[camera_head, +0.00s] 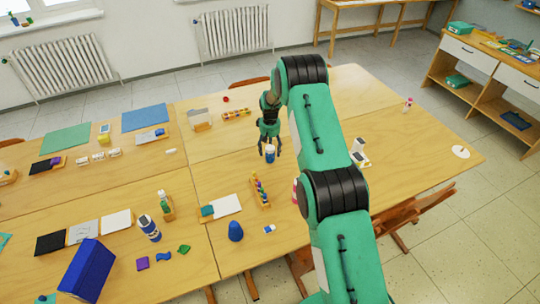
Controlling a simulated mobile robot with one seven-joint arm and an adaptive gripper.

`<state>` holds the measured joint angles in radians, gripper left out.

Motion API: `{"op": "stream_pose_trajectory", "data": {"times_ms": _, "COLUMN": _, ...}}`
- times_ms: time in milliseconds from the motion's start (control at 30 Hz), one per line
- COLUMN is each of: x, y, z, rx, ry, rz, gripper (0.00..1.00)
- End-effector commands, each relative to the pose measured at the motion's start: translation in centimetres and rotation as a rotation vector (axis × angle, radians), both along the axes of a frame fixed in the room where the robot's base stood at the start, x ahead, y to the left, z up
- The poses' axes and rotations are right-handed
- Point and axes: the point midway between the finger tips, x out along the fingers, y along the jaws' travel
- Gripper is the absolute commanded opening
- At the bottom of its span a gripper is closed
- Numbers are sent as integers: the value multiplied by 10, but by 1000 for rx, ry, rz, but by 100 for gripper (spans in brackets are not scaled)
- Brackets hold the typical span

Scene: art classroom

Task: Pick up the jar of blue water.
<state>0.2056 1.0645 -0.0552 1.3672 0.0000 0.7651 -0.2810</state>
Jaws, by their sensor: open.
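The jar of blue water (270,154) is a small container with a whitish top and blue body. It stands on the table (225,165) near the middle of the view. My gripper (269,148) points down right above the jar, with its dark fingers apart on either side of the jar's upper part. Whether the fingers touch the jar is too small to tell. My green arm hides part of the table to the right of it.
A tray of small coloured pieces (260,192) lies just in front of the jar. A blue cone-like object (235,231) and a blue-and-white can (148,228) stand nearer. A card holder (199,119) is at the back left. The table directly left of the jar is clear.

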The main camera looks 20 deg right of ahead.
Motion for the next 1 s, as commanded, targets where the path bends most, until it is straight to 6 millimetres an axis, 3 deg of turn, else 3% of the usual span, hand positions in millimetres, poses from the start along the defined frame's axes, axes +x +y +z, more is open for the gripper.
{"op": "stream_pose_trajectory", "data": {"times_ms": 267, "x": -1, "y": 0, "z": -11, "rx": 0, "ry": 1, "rz": 0, "gripper": 67}}
{"op": "stream_pose_trajectory", "data": {"times_ms": 600, "x": -2, "y": 0, "z": -45, "rx": 0, "ry": 1, "rz": 0, "gripper": 67}}
{"op": "stream_pose_trajectory", "data": {"times_ms": 1000, "x": -2, "y": 0, "z": -52, "rx": 0, "ry": 0, "rz": 0, "gripper": 67}}
